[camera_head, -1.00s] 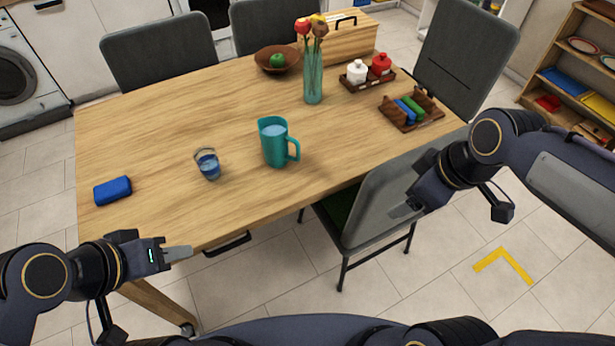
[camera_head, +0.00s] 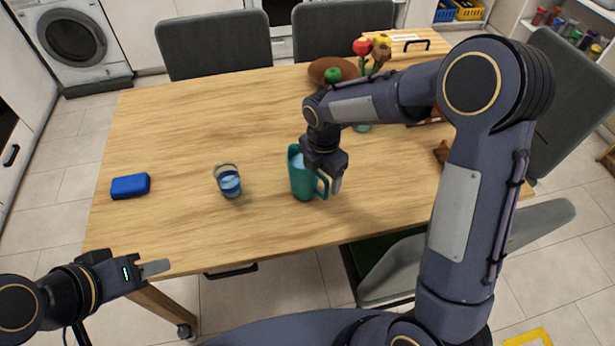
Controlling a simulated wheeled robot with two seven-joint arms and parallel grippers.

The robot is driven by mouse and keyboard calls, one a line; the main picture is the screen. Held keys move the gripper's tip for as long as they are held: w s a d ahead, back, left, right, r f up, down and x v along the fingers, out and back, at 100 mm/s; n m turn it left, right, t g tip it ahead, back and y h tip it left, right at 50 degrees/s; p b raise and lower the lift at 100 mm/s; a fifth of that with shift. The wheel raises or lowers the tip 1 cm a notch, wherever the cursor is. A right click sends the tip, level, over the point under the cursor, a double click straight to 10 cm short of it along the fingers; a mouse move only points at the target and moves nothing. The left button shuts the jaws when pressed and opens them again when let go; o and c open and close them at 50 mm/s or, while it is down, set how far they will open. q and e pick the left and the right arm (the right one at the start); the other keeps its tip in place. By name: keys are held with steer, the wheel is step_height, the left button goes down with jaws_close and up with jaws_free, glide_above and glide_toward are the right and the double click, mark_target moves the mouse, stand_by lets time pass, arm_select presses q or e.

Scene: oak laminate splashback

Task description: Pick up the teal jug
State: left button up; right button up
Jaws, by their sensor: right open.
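The teal jug (camera_head: 300,184) stands upright on the wooden table (camera_head: 190,130), with a pale blue liquid inside and its handle to the right. My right gripper (camera_head: 332,182) is at the jug's handle side, open and pointing down. It covers part of the jug's rim and handle, and I cannot tell whether it touches them. My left gripper (camera_head: 154,268) is off the table's front left corner, away from the jug. I cannot tell whether its fingers are apart.
A glass of blue liquid (camera_head: 229,181) stands left of the jug. A blue block (camera_head: 130,186) lies near the left edge. A brown bowl (camera_head: 322,76) with a green apple (camera_head: 332,75) and flowers (camera_head: 372,50) stand behind. My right arm hides much of the table's right side.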

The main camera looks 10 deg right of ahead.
steer(key=shift+f, duration=1.25)
steer(key=c, duration=1.6)
